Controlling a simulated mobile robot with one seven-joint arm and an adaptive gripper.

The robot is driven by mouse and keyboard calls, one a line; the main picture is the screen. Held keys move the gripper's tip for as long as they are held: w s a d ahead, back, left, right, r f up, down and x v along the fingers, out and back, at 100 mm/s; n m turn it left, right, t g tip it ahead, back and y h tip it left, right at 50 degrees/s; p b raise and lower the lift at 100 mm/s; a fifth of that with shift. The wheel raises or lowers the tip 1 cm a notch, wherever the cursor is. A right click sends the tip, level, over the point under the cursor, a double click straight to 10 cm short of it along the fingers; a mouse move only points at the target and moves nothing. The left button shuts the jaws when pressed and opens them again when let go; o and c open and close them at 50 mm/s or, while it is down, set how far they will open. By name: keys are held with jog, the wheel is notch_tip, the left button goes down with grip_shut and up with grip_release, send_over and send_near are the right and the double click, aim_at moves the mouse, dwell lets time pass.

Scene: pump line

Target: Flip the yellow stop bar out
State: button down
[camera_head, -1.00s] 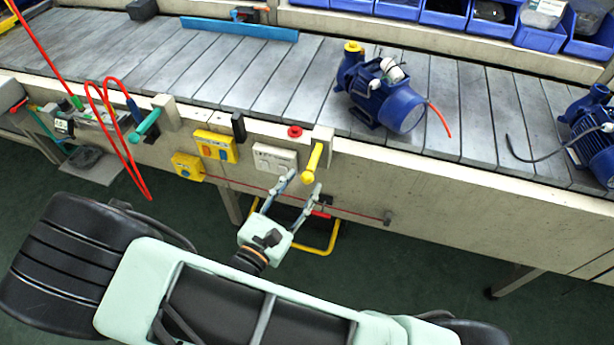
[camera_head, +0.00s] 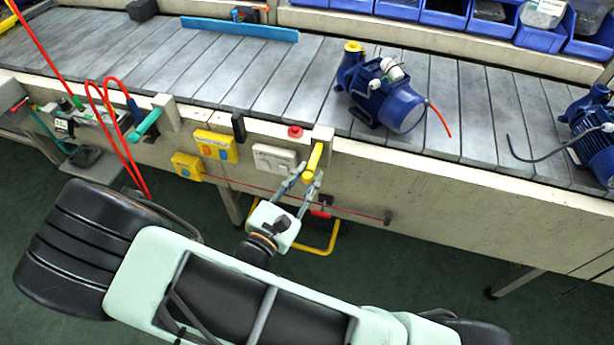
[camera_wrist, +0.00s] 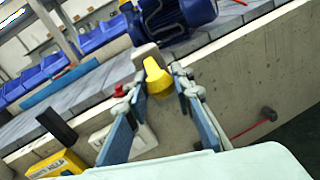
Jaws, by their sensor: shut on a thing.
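The yellow stop bar (camera_head: 314,158) is a short rod on a grey block at the conveyor's front edge. It points outward and down from the block. My gripper (camera_head: 301,178) is at the bar's free end, below the conveyor edge. In the wrist view the yellow bar (camera_wrist: 157,78) lies between my two fingertips (camera_wrist: 157,82), and the gripper is shut on it. The fingers hide part of the bar's sides.
A red button (camera_head: 295,131) and a pale switch box (camera_head: 274,158) are just left of the bar. A blue pump (camera_head: 385,95) with a yellow cap stands on the conveyor behind it. A teal bar (camera_head: 146,125) is farther left. A red cord runs along the front panel.

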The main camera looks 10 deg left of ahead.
jog(key=shift+s, duration=0.8)
jog(key=c, duration=1.7)
grip_release()
jog(key=shift+o, duration=0.2)
jog(key=shift+s+a, duration=0.1)
jog(key=v, duration=1.2)
